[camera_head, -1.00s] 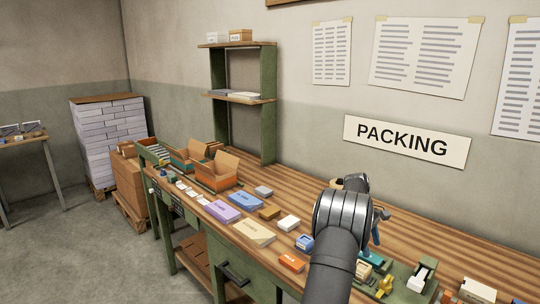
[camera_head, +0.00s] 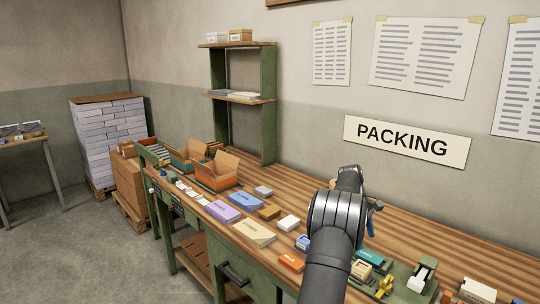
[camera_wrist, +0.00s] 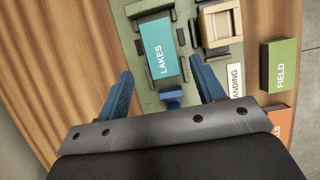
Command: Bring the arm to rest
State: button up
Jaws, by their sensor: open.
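My gripper (camera_wrist: 162,72) shows in the wrist view with its two blue fingers wide apart and nothing held between them. A teal block marked LAKES (camera_wrist: 158,48) lies in a green fixture (camera_wrist: 148,100) and appears between the fingers, apart from both. In the head view my arm rises over the bench, and its wrist hides most of the gripper; only a bit of a blue finger shows at its right side. The teal block (camera_head: 370,258) shows there just right of the arm.
The bench (camera_head: 420,240) holds a purple block (camera_head: 222,211), a cream block (camera_head: 254,232) and an orange block (camera_head: 291,263). Open cardboard boxes (camera_head: 217,172) stand farther left, by a green shelf (camera_head: 268,110). Bare wood lies behind the arm. A green FIELD block (camera_wrist: 280,66) sits right in the wrist view.

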aim_at(370, 256)
jog(key=v, duration=0.6)
jog(key=x, duration=1.2)
jog(key=shift+f, duration=0.2)
jog(key=r, duration=0.3)
jog(key=s+r, duration=0.1)
jog(key=shift+d+r, duration=0.35)
jog(key=shift+r, duration=0.05)
jog(key=s+d+r, duration=0.5)
jog(key=s+r, duration=0.2)
jog(key=s, duration=0.3)
jog(key=s+a+f, duration=0.1)
jog(key=s+a, duration=0.4)
jog(key=s, duration=0.3)
jog(key=s+a+f, duration=0.1)
jog(key=s+a, duration=0.3)
jog(key=s, duration=0.4)
jog(key=w+a+f, duration=0.1)
jog(key=w+f, duration=0.1)
jog(key=w+a+f, duration=0.1)
jog(key=w+a, duration=0.1)
jog(key=w, duration=0.1)
jog(key=w+a+f, duration=0.1)
jog(key=w+f, duration=0.1)
jog(key=w, duration=0.1)
jog(key=shift+a+f, duration=0.3)
jog(key=shift+a, duration=0.05)
jog(key=shift+w+a+f, duration=0.2)
jog(key=shift+w+f, duration=0.1)
jog(key=shift+w, duration=0.05)
